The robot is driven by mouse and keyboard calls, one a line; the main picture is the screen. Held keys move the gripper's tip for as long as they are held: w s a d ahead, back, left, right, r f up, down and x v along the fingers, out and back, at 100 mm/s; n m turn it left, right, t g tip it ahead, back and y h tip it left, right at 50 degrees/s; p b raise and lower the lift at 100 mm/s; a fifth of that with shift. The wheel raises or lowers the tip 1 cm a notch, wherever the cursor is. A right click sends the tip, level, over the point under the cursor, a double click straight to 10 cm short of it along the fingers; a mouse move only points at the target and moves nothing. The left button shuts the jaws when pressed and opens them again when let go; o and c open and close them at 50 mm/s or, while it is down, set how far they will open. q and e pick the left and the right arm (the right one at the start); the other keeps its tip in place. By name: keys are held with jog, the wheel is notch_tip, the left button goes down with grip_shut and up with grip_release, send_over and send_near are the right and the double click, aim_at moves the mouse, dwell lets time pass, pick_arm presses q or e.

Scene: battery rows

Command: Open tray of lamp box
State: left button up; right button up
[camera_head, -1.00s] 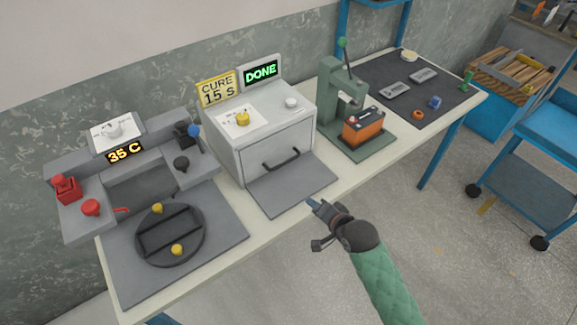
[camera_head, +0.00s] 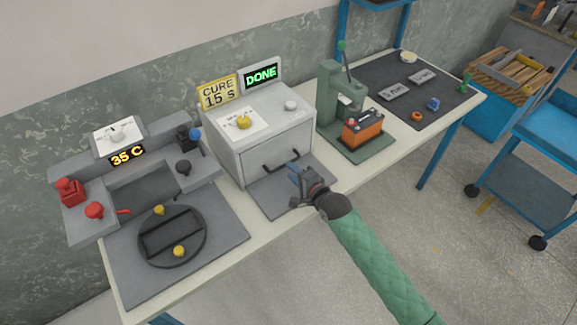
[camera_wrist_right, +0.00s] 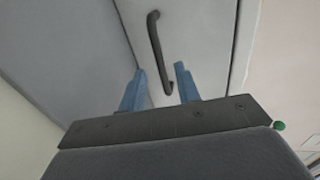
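The lamp box (camera_head: 228,150) is a grey box on the bench with a "CURE 15 S" sign and a green "DONE" display (camera_head: 261,75). Its front tray (camera_head: 262,158) is shut and has a dark bar handle (camera_head: 268,168), partly hidden by my gripper in the head view. My right gripper (camera_head: 293,170) is just in front of the handle. In the right wrist view the blue fingers of my right gripper (camera_wrist_right: 160,90) are spread, with the handle (camera_wrist_right: 158,50) ahead between them and apart from both. My left gripper is not in view.
A grey mat (camera_head: 262,198) lies before the box. A green press (camera_head: 338,112) with an orange block (camera_head: 362,132) stands to the right. A control unit with a "35 C" display (camera_head: 127,155) and a round black fixture (camera_head: 172,250) are to the left.

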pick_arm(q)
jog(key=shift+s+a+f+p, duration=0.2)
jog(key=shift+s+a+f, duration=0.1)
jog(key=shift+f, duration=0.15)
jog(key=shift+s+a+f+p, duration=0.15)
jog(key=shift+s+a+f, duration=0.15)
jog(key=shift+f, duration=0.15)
pick_arm(e)
jog(key=shift+x, duration=1.45)
grip_shut()
